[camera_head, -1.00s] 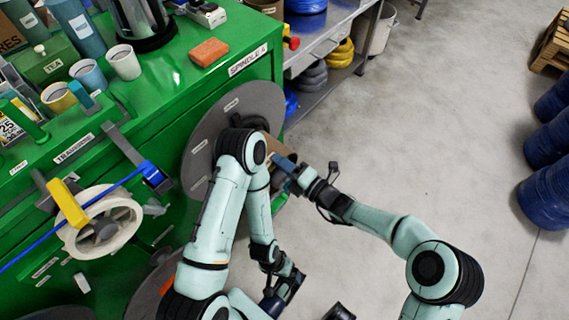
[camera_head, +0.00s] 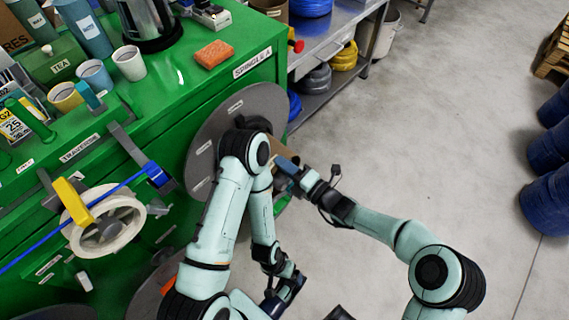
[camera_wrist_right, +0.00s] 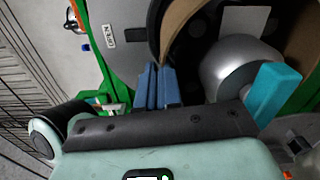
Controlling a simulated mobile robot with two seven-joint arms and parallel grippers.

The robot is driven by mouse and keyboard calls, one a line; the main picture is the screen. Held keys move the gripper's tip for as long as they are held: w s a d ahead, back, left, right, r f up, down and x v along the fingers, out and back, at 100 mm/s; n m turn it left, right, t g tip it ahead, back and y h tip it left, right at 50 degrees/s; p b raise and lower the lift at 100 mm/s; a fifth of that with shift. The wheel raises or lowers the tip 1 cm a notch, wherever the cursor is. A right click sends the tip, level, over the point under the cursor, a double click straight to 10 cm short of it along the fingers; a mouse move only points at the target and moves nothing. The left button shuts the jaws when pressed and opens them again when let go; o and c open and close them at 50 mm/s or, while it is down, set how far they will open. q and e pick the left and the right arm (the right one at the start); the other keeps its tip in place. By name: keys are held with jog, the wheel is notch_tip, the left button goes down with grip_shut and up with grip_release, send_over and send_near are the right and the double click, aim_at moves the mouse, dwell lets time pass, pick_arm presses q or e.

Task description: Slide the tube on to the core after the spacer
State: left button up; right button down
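A brown cardboard tube (camera_head: 287,152) shows in part in front of the grey disc (camera_head: 207,135) on the side of the green cabinet, by the label SPINDLE A. In the right wrist view its curved brown wall (camera_wrist_right: 181,22) runs to my right gripper (camera_wrist_right: 158,88), whose blue fingers are close together on it. A silver rounded core (camera_wrist_right: 235,70) lies inside the tube's curve, with a dark ring (camera_wrist_right: 155,30) behind. I cannot tell whether that ring is the spacer. My right gripper (camera_head: 283,168) reaches in from the right. My left gripper (camera_head: 285,293) hangs low, its fingers unclear.
An orange sponge (camera_head: 213,54), mugs and tins stand on top. A metal shelf (camera_head: 345,50) stands behind. The floor at right is clear up to blue drums (camera_head: 550,200).

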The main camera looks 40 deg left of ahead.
jog(key=shift+a+r, duration=0.1)
jog(key=shift+a, duration=1.15)
dwell(1.5)
jog(key=shift+s+f+b, duration=0.1)
jog(key=shift+f+b, duration=0.25)
jog(key=shift+f, duration=0.25)
dwell(0.3)
jog(key=c, duration=1.2)
grip_release()
jog(key=shift+a, duration=0.1)
jog(key=shift+c, duration=0.2)
jog(key=o, duration=0.5)
jog(key=shift+f, duration=0.1)
